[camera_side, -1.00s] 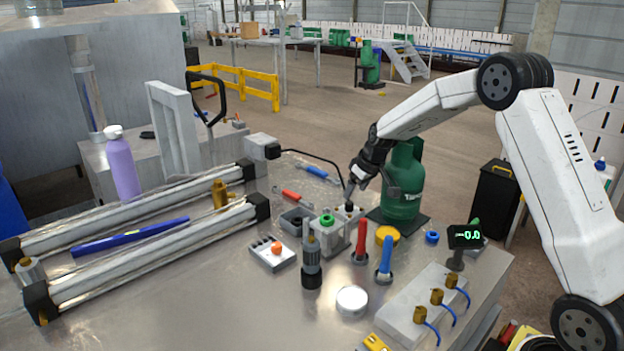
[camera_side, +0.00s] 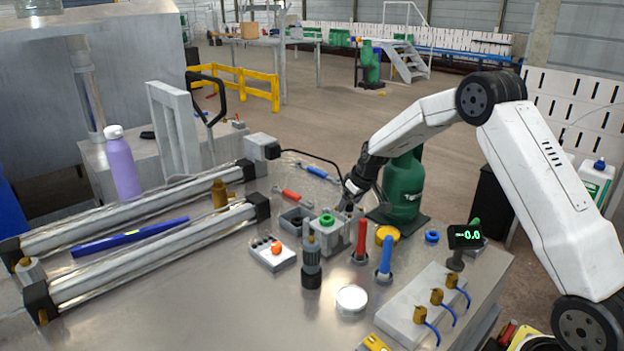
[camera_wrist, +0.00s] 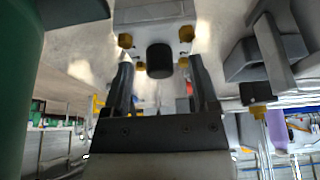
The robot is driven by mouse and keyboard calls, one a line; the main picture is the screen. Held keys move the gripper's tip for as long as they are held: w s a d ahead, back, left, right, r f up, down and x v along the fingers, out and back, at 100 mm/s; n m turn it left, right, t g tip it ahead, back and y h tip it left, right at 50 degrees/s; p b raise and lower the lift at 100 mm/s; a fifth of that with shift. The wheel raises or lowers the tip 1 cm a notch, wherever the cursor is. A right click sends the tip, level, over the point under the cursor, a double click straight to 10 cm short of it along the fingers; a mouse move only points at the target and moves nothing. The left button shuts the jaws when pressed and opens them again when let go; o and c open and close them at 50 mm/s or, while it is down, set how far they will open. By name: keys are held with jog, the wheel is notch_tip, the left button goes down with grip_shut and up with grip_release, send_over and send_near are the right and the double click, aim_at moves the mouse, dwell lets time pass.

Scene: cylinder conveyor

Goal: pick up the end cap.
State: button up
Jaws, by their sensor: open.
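A dark round cap (camera_wrist: 160,60), which looks like the end cap, sits in the wrist view against a pale block (camera_wrist: 128,15) with brass fittings. My gripper (camera_wrist: 160,72) has its two fingers apart, one on each side of the cap, with visible gaps. In the side view my gripper (camera_side: 347,207) points down at the grey block (camera_side: 334,237) with the green ring (camera_side: 327,220) on top. The cap is hidden or too small to make out there.
A green gas bottle (camera_side: 403,190) stands close behind my gripper. Red (camera_side: 361,240) and blue (camera_side: 385,258) handled tools stand upright in front. Two long cylinders (camera_side: 150,262) lie at the left.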

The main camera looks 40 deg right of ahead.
dwell(0.3)
grip_shut()
jog(key=shift+r, duration=0.15)
jog(key=shift+r, duration=0.8)
jog(key=s+a+r, duration=0.3)
jog(key=s+r, duration=0.8)
jog(key=s, duration=0.2)
jog(key=shift+s+a, duration=0.25)
jog(key=shift+a, duration=0.05)
jog(key=shift+r, duration=0.1)
